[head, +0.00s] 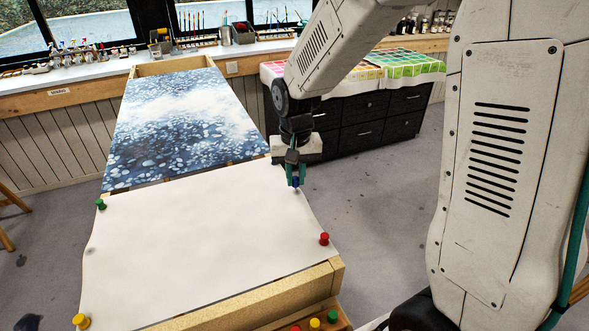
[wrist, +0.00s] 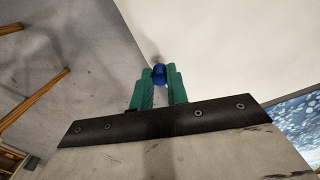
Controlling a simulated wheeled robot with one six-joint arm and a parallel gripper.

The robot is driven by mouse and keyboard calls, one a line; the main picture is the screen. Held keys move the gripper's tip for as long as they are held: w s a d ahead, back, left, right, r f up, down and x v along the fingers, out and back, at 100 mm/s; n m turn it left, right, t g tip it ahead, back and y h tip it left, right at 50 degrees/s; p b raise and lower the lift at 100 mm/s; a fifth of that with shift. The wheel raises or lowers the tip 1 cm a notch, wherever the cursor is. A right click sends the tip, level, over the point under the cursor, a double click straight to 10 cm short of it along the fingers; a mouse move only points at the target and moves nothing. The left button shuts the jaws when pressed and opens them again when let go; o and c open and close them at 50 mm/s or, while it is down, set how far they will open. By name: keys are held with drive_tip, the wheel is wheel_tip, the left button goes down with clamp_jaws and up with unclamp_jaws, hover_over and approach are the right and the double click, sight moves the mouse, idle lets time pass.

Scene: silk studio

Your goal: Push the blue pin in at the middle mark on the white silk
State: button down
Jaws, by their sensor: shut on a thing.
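The white silk (head: 200,235) lies over a wooden frame. A green pin (head: 100,204), a red pin (head: 324,239) and a yellow pin (head: 81,321) stand at its edges. My gripper (head: 296,182) is at the silk's right edge, with its teal fingers pointing down. It is shut on the blue pin (wrist: 159,75), which shows between the fingertips in the wrist view. A small grey smudge shows just beyond the pin on the silk; I cannot tell if it is a mark or shadow. Whether the pin touches the silk is unclear. A faint grey spot shows near the silk's left edge.
A blue patterned silk (head: 180,125) lies on the far part of the frame. A small wooden tray (head: 341,320) with red, yellow and green pins is at the near right. A dark drawer cabinet (head: 375,125) stands behind. Grey floor is clear right of the frame.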

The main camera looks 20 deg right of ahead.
drive_tip(key=shift+f, duration=1.55)
drive_tip(key=shift+f, duration=0.25)
drive_tip(key=c, duration=1.3)
unclamp_jaws()
wheel_tip(320, 180, up, 8)
drive_tip(key=shift+f, duration=0.1)
drive_tip(key=shift+s, duration=0.1)
drive_tip(key=s+d+r+n, duration=0.1)
drive_tip(key=s+r, duration=0.2)
drive_tip(key=s, duration=0.5)
drive_tip(key=s+d+r+n+t, duration=0.1)
drive_tip(key=s+r, duration=0.3)
drive_tip(key=s, duration=0.4)
drive_tip(key=s+r+n, duration=0.1)
drive_tip(key=s+r, duration=0.2)
drive_tip(key=s, duration=0.6)
drive_tip(key=shift+d+r, duration=0.3)
drive_tip(key=shift+d, duration=0.1)
